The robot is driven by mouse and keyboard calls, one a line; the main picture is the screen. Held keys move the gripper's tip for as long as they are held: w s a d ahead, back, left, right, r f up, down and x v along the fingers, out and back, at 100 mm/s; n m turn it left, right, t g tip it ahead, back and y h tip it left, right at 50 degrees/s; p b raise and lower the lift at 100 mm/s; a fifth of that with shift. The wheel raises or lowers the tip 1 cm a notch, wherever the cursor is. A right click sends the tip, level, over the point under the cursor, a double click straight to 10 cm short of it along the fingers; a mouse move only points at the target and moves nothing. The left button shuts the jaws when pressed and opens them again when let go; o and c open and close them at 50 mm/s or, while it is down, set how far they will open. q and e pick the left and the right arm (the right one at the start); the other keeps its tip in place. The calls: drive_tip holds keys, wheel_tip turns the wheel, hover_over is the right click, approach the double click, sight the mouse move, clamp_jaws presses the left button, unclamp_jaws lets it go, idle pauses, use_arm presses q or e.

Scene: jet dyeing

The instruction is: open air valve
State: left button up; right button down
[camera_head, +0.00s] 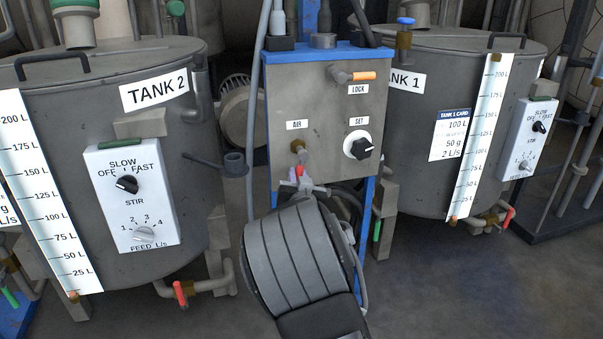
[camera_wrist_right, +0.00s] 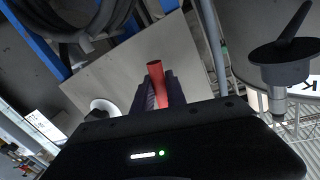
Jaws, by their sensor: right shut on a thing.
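The grey control panel (camera_head: 325,110) stands between the two tanks. Its air valve, under the AIR label, has a brass body (camera_head: 298,147) and a red handle (camera_head: 299,170). My right gripper (camera_head: 301,186) reaches up to the valve, with its wrist hiding the panel's lower part. In the right wrist view the red handle (camera_wrist_right: 155,70) stands between the fingers of the right gripper (camera_wrist_right: 154,94), which is shut on it. The handle points down from the valve body in the head view. My left gripper is not in view.
A dark grey lever fitting (camera_head: 233,163) sticks out from Tank 2 (camera_head: 60,115) toward the panel. Tank 1 (camera_head: 412,135) is behind at right. Hoses run beside the panel.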

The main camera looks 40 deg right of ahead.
drive_tip(key=m, duration=0.1)
drive_tip(key=a+m, duration=0.1)
drive_tip(key=shift+w+a+r+m+p, duration=0.1)
drive_tip(key=shift+w+r+m+p, duration=0.1)
drive_tip(key=shift+r+m+p, duration=0.2)
drive_tip(key=shift+w+a+r+m+y, duration=0.15)
drive_tip(key=shift+a+m+y, duration=0.25)
drive_tip(key=shift+m, duration=0.3)
drive_tip(key=shift+w+a+r+m+b, duration=0.1)
drive_tip(key=shift+a+r+m+b, duration=0.2)
drive_tip(key=shift+m, duration=0.5)
drive_tip(key=m+b, duration=0.1)
drive_tip(key=a+r+m+y+b, duration=0.1)
drive_tip(key=m, duration=0.1)
drive_tip(key=r+m, duration=0.1)
drive_tip(key=shift+w+a+r+m+y+b, duration=0.1)
drive_tip(key=shift+w+a+m+y+b, duration=0.1)
drive_tip(key=shift+w+m+y+b, duration=0.15)
drive_tip(key=shift+a+r+m+y+b, duration=0.2)
drive_tip(key=shift+r+m+y+b, duration=0.25)
drive_tip(key=shift+r+m+b, duration=0.75)
drive_tip(key=shift+f, duration=0.1)
drive_tip(key=c, duration=1.3)
unclamp_jaws()
drive_tip(key=shift+c, duration=0.2)
